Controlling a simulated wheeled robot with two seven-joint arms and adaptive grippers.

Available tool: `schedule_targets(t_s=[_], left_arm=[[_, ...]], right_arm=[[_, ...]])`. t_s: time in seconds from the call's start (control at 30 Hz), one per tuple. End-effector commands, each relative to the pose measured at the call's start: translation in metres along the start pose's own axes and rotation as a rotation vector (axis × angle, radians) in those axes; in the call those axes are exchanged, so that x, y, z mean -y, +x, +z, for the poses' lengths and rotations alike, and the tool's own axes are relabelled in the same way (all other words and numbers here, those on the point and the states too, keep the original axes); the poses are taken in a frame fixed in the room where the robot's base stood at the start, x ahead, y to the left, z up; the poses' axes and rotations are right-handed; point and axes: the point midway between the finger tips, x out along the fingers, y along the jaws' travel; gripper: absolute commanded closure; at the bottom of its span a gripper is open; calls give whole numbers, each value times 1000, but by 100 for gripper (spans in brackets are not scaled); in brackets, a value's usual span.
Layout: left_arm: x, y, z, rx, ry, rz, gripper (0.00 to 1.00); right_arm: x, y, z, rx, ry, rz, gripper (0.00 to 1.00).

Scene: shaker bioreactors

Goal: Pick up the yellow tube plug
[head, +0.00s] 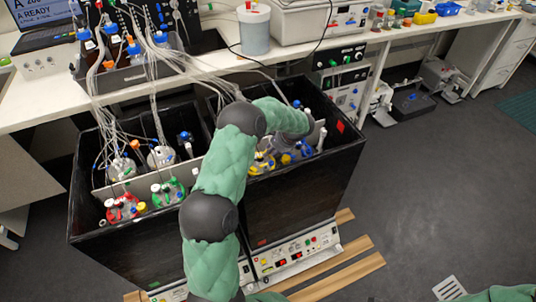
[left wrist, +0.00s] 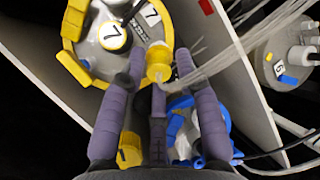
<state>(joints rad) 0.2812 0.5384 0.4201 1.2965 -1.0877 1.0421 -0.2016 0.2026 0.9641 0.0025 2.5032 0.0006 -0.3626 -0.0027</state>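I cannot tell how far beyond the fingertips the plug lies. In the head view my left arm reaches over the right-hand part of the black box, where yellow parts (head: 262,164) show; the arm hides the plug and most of the gripper. My right gripper is out of view.
A blue-ringed vessel (left wrist: 190,130) is close below the fingers. A pale panel (left wrist: 235,80) and clear tubes (left wrist: 225,60) run along the right. The black box (head: 310,190) has high walls; red and green vessels (head: 168,190) stand in its left part.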

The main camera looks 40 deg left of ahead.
Motion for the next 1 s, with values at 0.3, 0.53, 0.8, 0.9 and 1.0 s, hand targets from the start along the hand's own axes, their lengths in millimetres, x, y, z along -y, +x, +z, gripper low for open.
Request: schedule_targets(t_s=[0.3,0.53,0.8,0.9,1.0], left_arm=[[1,-2,0,0,0,0,95],[0,-1,0,-1,0,0,95],[4,-10,4,-1,-1,-1,95],[10,-22,8,-2,-2,-2,95],[16,-36,14,-2,-1,-2,95]], right_arm=[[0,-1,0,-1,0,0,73],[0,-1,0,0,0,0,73],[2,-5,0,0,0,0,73],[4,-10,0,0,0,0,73],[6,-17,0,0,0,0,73]])
